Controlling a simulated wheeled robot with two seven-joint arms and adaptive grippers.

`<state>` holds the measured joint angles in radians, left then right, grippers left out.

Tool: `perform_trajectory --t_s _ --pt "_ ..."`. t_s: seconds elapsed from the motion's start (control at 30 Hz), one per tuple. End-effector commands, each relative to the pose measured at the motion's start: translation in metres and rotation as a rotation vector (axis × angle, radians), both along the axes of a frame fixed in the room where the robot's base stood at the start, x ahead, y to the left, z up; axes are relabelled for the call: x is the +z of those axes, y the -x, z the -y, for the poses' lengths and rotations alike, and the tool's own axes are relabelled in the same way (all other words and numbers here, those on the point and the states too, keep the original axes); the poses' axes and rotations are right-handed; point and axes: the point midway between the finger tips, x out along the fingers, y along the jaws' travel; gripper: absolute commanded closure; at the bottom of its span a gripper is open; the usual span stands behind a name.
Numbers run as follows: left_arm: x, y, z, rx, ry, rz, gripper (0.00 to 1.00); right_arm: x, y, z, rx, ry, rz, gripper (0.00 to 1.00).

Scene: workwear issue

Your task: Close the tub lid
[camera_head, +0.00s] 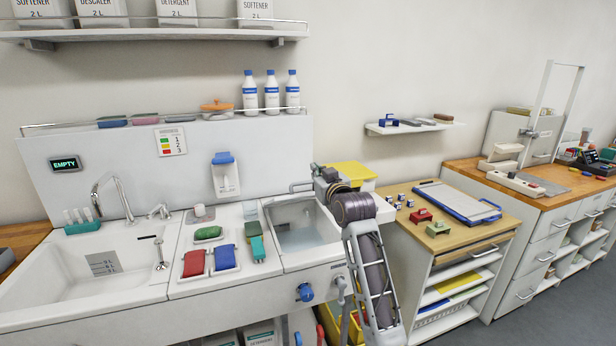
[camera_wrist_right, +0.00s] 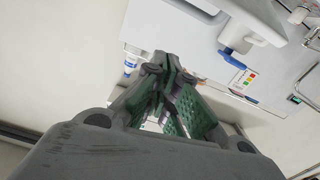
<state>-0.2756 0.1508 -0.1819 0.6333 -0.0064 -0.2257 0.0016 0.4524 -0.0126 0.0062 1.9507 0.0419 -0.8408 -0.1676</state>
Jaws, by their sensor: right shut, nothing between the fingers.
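The tub (camera_head: 303,238) is a pale, square basin sunk into the white counter in the head view. I see into it from above, so its opening is not covered. I cannot clearly make out its lid; a thin grey bar (camera_head: 300,187) shows above the tub's back edge, beside my gripper, and I cannot tell whether it belongs to the lid. My right gripper (camera_head: 322,178) is above the tub's back right corner, partly hidden by its own wrist. In the right wrist view its fingers (camera_wrist_right: 160,62) are together and hold nothing. My left gripper is not in view.
A white dispenser with a blue top (camera_head: 223,172) hangs on the back panel. Red and blue pouches (camera_head: 194,262) and a green brush-like item (camera_head: 255,240) lie left of the tub. A yellow-topped box (camera_head: 352,171) stands behind my right wrist. A wooden worktop (camera_head: 455,242) is at right.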

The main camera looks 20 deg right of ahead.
Motion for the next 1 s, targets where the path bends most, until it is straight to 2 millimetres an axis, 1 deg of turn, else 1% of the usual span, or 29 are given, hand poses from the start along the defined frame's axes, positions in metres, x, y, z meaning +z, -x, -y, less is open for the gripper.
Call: perform_trajectory --t_s 0.1,0.3,0.77,1.0 --pt "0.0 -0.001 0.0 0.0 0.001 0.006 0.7 -0.003 0.0 0.0 -0.001 -0.079 -0.014 1.0" --pt "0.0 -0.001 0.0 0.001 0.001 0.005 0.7 -0.002 0.0 0.0 -0.002 -0.138 -0.014 1.0" --pt "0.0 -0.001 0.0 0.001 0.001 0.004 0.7 -0.002 -0.002 0.0 -0.003 -0.138 -0.013 1.0" --pt "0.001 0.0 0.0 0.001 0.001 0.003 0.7 -0.001 -0.014 0.0 -0.003 -0.137 -0.012 1.0"
